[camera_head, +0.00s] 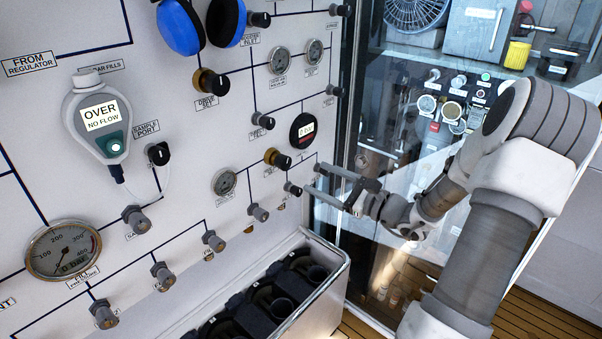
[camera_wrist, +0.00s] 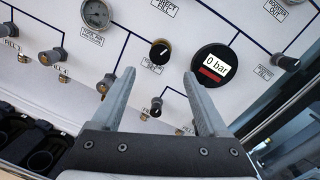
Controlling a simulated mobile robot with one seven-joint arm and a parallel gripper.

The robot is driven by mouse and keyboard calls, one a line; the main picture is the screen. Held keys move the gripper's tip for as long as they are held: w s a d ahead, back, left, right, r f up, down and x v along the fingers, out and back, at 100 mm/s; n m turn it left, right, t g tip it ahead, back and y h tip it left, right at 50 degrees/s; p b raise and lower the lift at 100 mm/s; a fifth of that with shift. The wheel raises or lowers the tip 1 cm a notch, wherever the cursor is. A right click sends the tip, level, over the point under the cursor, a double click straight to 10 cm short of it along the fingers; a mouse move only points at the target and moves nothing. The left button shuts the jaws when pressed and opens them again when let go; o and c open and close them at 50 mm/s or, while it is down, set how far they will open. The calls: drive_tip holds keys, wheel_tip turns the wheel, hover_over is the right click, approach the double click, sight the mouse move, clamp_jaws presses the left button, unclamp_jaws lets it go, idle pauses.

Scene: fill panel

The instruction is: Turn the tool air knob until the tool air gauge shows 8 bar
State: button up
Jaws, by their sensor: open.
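The likely tool air knob (camera_head: 277,158) is black with a brass collar on the white panel. It also shows in the wrist view (camera_wrist: 160,53), between and beyond my fingertips; its label is too small to read surely. In the wrist view, the fingers (camera_wrist: 160,73) straddle the knob's direction.
A black digital gauge (camera_wrist: 214,64) reading 0 bar sits beside the knob. A small black valve knob (camera_head: 292,188) is close below it. An open bin (camera_head: 325,295) of dark cylinders stands under the panel. A glass-fronted cabinet (camera_head: 400,150) is behind my arm.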

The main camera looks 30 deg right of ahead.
drive_tip(key=v, duration=0.6)
idle(2.3)
